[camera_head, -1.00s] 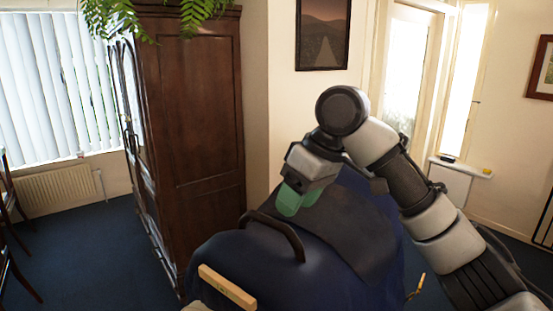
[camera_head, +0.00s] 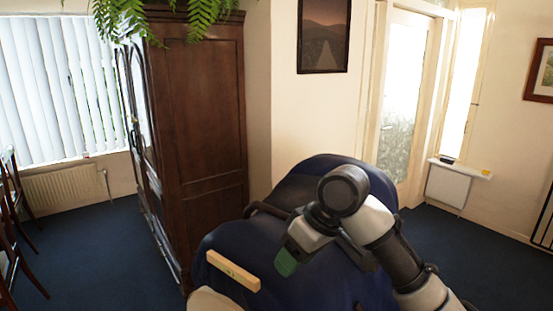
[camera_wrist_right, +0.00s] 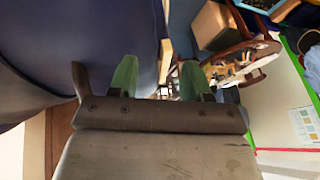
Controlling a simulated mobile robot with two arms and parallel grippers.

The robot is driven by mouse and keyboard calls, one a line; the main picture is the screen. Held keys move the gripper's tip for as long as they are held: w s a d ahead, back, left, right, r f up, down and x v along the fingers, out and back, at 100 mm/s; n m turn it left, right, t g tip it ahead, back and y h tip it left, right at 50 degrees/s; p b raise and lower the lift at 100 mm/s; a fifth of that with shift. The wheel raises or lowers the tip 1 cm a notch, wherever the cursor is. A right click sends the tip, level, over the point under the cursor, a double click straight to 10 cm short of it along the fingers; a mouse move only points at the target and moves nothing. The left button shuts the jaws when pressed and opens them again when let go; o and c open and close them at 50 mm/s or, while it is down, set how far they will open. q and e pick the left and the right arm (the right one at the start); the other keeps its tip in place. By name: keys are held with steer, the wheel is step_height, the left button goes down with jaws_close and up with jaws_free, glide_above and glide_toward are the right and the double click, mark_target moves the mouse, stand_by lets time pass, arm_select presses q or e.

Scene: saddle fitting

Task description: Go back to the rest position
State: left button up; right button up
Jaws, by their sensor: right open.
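My right gripper (camera_head: 287,262) is in the head view, in front of a large rounded dark blue body (camera_head: 325,170). Its green fingers also show in the right wrist view (camera_wrist_right: 157,80), apart, with nothing held between them. A dark curved bar (camera_head: 262,209) on the blue body is partly hidden behind my right wrist. A pale wooden strip (camera_head: 233,271) lies on the near side of the blue body, left of the gripper. I cannot tell whether the gripper touches the blue body. My left gripper is out of view.
A tall dark wooden wardrobe (camera_head: 205,120) stands at left, close behind the blue body. Chairs (camera_head: 14,220) stand at the far left edge. Blue carpet (camera_head: 475,255) is open on the right. The right wrist view shows a brown box (camera_wrist_right: 213,25).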

steer(key=s+d+f+m+t, duration=0.15)
steer(key=s+f, duration=0.35)
steer(key=f, duration=0.5)
steer(key=s+d+f+m, duration=0.25)
steer(key=s+f, duration=0.25)
steer(key=f, duration=0.5)
steer(key=s+d+f+m+t+h, duration=0.1)
steer(key=s+d+f+m+h, duration=0.2)
steer(key=s+d, duration=0.5)
steer(key=s+d+f+h, duration=0.2)
steer(key=s+d+f, duration=0.35)
steer(key=s, duration=0.55)
step_height(320, 180, down, 29)
steer(key=g+b, duration=0.1)
steer(key=b, duration=0.2)
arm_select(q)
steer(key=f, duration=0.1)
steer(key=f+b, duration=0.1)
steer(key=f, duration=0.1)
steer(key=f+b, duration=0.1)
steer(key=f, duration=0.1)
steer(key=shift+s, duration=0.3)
arm_select(e)
steer(key=s+d+f+g, duration=0.1)
steer(key=s+d+f, duration=0.1)
steer(key=s+f, duration=1.4)
steer(key=shift+s+d+f, duration=0.15)
steer(key=shift+d+f, duration=0.15)
steer(key=shift+f, duration=0.3)
